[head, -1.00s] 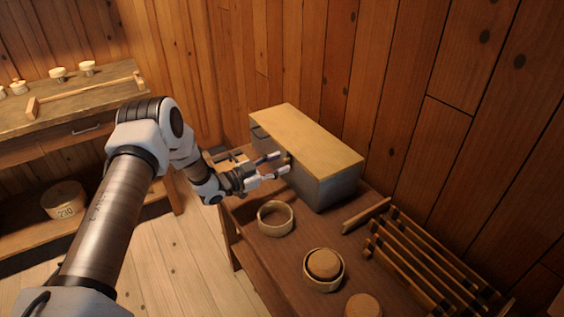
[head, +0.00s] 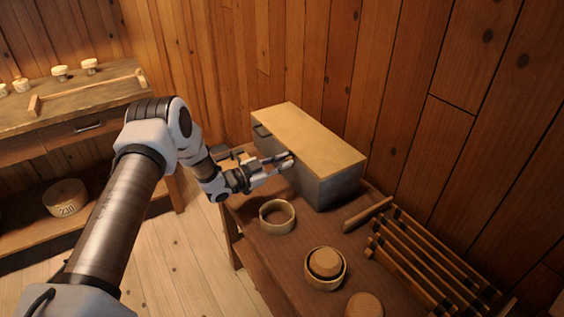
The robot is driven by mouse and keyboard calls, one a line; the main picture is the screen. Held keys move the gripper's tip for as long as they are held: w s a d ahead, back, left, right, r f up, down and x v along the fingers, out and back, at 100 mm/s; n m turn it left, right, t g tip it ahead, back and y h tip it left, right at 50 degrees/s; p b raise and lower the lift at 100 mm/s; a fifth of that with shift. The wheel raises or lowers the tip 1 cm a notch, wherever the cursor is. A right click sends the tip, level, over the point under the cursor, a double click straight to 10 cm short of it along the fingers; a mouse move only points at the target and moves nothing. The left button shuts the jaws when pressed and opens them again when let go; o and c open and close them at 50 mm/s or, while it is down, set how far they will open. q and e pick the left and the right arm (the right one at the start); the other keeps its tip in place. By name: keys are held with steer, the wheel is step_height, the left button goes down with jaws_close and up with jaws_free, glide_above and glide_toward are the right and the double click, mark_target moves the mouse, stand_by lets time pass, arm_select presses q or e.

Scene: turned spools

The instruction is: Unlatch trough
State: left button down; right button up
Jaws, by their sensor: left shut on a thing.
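The trough (head: 338,187) is a grey box with a flat yellow wooden lid (head: 310,138), standing on the brown bench against the wall. The lid lies flat on top. My left gripper (head: 288,162) is at the long front side of the trough, just below the lid's edge. Its fingers are together on a small part there, which I take for the latch; the fingers hide most of it. A dark fitting (head: 262,130) shows at the far left end of the front side. My right gripper is not in view.
On the bench (head: 258,240) stand an empty round ring box (head: 277,216), a round box with a smaller piece inside (head: 325,268), and a wooden disc (head: 364,306). A slatted rack (head: 425,262) and a short wooden bar (head: 368,214) lie to the right. A side table (head: 60,118) is at left.

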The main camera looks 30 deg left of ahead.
arm_select(q)
steer(key=m, duration=0.1)
steer(key=m+b, duration=0.1)
steer(key=m, duration=0.1)
steer(key=d+f+m, duration=0.1)
steer(key=m, duration=0.1)
steer(key=shift+s+f+b, duration=0.1)
steer(key=shift+s+b, duration=0.2)
steer(key=m, duration=0.2)
steer(key=f+m+b, duration=0.1)
steer(key=m, duration=0.2)
steer(key=shift+s+d+f+m, duration=0.15)
steer(key=shift+d+m, duration=0.15)
steer(key=shift+d, duration=0.05)
steer(key=shift+b, duration=0.3)
steer(key=c, duration=1.1)
jaws_free()
steer(key=v, duration=1.2)
